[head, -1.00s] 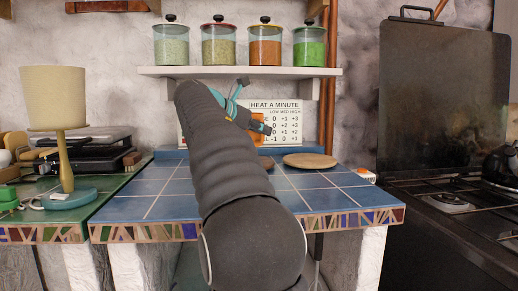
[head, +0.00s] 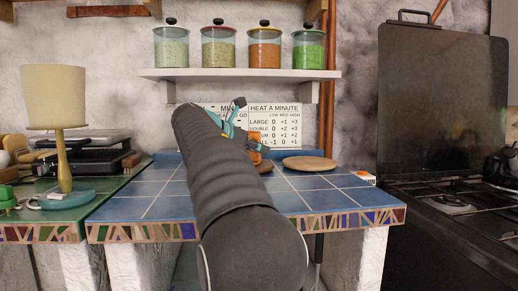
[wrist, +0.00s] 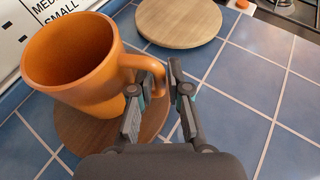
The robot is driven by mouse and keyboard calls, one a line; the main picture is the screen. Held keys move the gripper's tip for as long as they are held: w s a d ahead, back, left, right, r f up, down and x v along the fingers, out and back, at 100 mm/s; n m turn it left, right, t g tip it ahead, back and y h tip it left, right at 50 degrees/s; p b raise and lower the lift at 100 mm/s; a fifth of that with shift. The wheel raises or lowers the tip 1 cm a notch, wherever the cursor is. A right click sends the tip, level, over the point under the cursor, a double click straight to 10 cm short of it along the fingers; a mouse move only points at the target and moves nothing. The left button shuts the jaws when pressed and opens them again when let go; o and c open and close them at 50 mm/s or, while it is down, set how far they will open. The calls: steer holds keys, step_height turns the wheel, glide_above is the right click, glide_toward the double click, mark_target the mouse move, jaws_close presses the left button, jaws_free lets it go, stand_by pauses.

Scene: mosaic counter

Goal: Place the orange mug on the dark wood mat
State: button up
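The orange mug (wrist: 75,65) is in my gripper (wrist: 161,82), its handle between the two fingers. The mug leans in the wrist view and is over the dark wood mat (wrist: 149,123), a round brown board it partly covers. I cannot tell whether its base touches the mat. In the head view the mug (head: 255,157) shows partly behind my arm, near the back of the blue counter. A sliver of the dark mat (head: 267,168) shows beside it there.
A lighter round wood board (head: 310,163) lies just right of the mug; it also shows in the wrist view (wrist: 180,22). A white and orange box (head: 365,178) is at the blue tiled counter's right edge. A sign (head: 275,122) stands behind. The front tiles are clear.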

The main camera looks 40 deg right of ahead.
steer(key=shift+o, duration=0.7)
steer(key=shift+r, duration=0.1)
steer(key=shift+r, duration=0.15)
steer(key=p+v, duration=0.2)
steer(key=v, duration=1)
